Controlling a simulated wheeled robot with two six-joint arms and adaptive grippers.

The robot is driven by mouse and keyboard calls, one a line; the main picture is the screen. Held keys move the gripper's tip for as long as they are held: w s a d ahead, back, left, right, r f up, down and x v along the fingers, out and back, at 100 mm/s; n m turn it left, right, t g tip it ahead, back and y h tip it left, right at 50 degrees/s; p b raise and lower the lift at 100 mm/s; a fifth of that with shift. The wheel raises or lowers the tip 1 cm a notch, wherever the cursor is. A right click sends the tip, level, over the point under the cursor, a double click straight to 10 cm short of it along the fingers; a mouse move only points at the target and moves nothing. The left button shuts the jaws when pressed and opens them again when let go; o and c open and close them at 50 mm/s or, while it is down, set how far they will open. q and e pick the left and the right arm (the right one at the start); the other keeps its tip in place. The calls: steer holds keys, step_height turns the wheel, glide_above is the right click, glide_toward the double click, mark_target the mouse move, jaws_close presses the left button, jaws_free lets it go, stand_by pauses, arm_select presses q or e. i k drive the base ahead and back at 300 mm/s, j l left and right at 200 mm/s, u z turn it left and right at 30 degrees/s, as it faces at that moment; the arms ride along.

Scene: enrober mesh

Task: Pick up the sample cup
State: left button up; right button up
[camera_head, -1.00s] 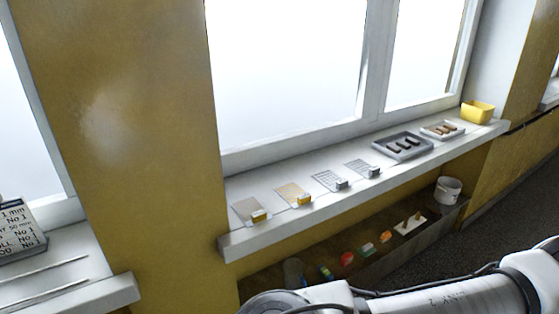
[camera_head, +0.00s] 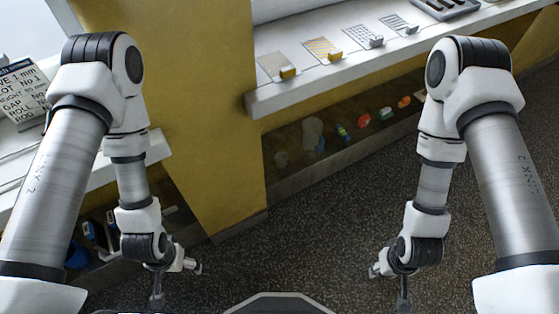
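I cannot tell for sure which thing is the sample cup. A pale, translucent cup-like vessel (camera_head: 313,134) stands in the low trough under the right window sill, and a smaller dim one (camera_head: 281,158) is left of it. My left gripper (camera_head: 178,283) hangs low over the floor at the lower left, its fingers apart and empty. My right gripper (camera_head: 390,284) hangs low over the floor at the lower right, also with fingers apart and empty. Neither gripper is near the sill or the trough.
A lettered sign (camera_head: 22,92) stands on the left sill. A yellow pillar (camera_head: 215,150) juts between them. The dark floor (camera_head: 300,240) ahead is clear.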

mark_target(281, 158)
steer(key=i+l+u, duration=0.2)
steer(key=l, duration=0.65)
steer(key=l+u, duration=0.25)
steer(key=l, duration=0.6)
steer(key=i+l, duration=0.1)
steer(key=i, duration=0.3)
